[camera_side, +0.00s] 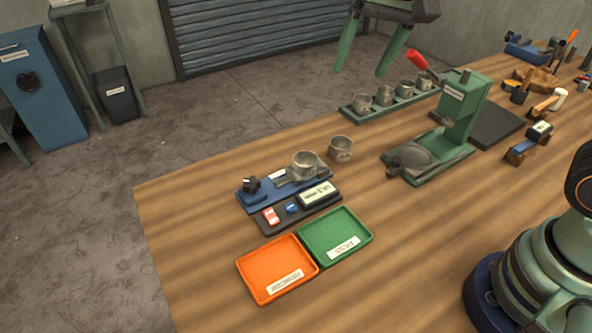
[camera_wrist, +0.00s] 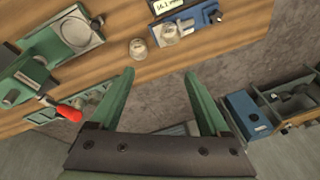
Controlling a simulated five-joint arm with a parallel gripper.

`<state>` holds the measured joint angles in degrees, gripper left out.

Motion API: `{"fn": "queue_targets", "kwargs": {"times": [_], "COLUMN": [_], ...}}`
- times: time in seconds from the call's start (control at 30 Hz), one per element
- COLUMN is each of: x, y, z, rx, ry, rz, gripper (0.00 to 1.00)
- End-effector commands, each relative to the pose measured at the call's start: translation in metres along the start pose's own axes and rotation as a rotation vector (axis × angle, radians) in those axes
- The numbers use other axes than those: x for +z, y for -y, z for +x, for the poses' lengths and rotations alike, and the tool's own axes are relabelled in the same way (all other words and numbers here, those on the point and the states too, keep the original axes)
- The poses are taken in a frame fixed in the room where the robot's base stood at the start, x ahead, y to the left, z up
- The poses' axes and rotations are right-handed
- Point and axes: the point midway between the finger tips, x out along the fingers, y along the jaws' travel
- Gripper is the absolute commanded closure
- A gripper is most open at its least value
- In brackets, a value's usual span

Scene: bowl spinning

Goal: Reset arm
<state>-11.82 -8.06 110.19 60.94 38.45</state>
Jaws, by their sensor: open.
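My gripper (camera_wrist: 159,73) shows in the wrist view with its two green fingers spread apart and nothing between them. It is above the work area, with the table edge and grey floor below it. A blue fixture (camera_side: 252,202) with a black knob carries a metal bowl (camera_side: 305,164). A loose metal cup (camera_side: 341,148) stands upright on the table beside it, apart from my fingers; it also shows in the wrist view (camera_wrist: 138,49).
A green press (camera_side: 460,118) with a red handle (camera_side: 421,65) stands behind, near a green rack (camera_side: 352,113) of several cups. A readout panel (camera_side: 318,195), orange tray (camera_side: 263,259) and green tray (camera_side: 322,223) sit in front of the fixture. Both trays look empty. Tools lie far right.

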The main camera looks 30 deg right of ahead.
Motion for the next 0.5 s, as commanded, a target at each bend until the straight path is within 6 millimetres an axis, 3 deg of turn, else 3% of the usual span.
{"fn": "queue_targets", "kwargs": {"times": [0.1, 0.3, 0.5], "x": [0.01, 0.033, 0.049], "y": [-0.034, -0.082, -0.11], "z": [-0.011, -0.015, -0.009], "rx": [-0.016, -0.014, 0.003], "ry": [-0.056, -0.142, -0.198], "rz": [-0.11, -0.303, -0.436], "gripper": [0.2, 0.2, 0.2]}}
